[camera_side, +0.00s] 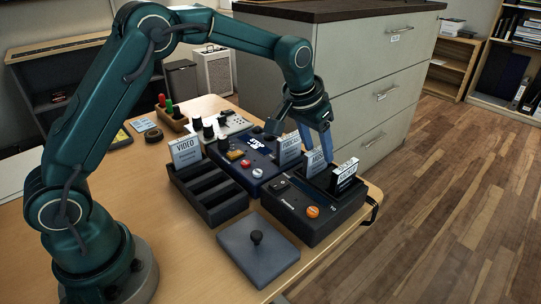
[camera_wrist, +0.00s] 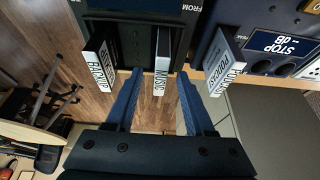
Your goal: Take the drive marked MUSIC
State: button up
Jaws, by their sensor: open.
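The MUSIC drive (camera_side: 315,164) stands upright in the black dock (camera_side: 301,230), its white label partly behind a finger. In the wrist view the MUSIC drive (camera_wrist: 162,66) shows between my finger tips. My gripper (camera_side: 317,148) is over it, open, fingers pointing down. In the wrist view my gripper (camera_wrist: 160,74) has one blue finger to each side of the drive, with gaps; I cannot tell whether the tips reach its depth. The BACKUP drive (camera_side: 344,174) stands in the same dock; it also shows left of my fingers in the wrist view (camera_wrist: 101,62).
The PODCAST drive (camera_side: 289,148) stands close on the other side, by the blue device (camera_side: 246,173). A dark slotted rack (camera_side: 222,213) holds the VIDEO drive (camera_side: 186,152). A dark plate with a knob (camera_side: 258,260) lies in front. A drawer cabinet (camera_side: 360,80) rises behind.

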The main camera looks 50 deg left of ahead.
jog(key=shift+x, duration=1.1)
jog(key=shift+c, duration=0.3)
grip_shut()
